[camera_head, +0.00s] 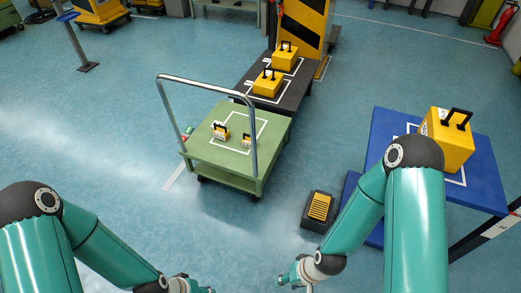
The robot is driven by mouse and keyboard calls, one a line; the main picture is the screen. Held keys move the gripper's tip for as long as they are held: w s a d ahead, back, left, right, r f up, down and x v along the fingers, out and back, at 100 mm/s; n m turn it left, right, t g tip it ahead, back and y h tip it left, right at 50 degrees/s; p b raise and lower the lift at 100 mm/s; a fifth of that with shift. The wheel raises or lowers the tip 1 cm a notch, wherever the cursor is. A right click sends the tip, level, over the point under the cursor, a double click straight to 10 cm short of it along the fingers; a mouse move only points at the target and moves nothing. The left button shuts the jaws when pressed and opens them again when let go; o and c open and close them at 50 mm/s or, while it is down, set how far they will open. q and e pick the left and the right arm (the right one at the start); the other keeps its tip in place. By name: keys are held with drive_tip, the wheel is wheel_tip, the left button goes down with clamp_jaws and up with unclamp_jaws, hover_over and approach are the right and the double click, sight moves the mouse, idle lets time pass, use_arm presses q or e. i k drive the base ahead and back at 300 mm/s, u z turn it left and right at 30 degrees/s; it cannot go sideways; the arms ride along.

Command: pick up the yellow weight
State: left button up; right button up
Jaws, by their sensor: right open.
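A large yellow weight (452,146) with a black handle sits on a blue table (487,180) at the right, inside a white outline. Two smaller yellow weights (286,58) (267,86) with black handles stand on a dark platform (292,99) at the back. Two small yellow-and-white weights (221,133) (246,141) stand on a green cart (205,152). My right gripper (297,284) is at the bottom edge, partly cut off, open, and apart from all the weights. My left gripper (192,287) is barely visible at the bottom edge; its jaws cannot be made out.
The green cart has a grey push rail (205,83). A dark pedal with a yellow top (320,207) lies on the floor between cart and blue table. A yellow-and-black striped gate post (304,32) stands behind the platform. Blue floor in the left and middle foreground is clear.

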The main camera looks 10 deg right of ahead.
sight(246, 142)
drive_tip(key=u, duration=0.15)
drive_tip(key=i, duration=0.85)
drive_tip(key=z, duration=0.05)
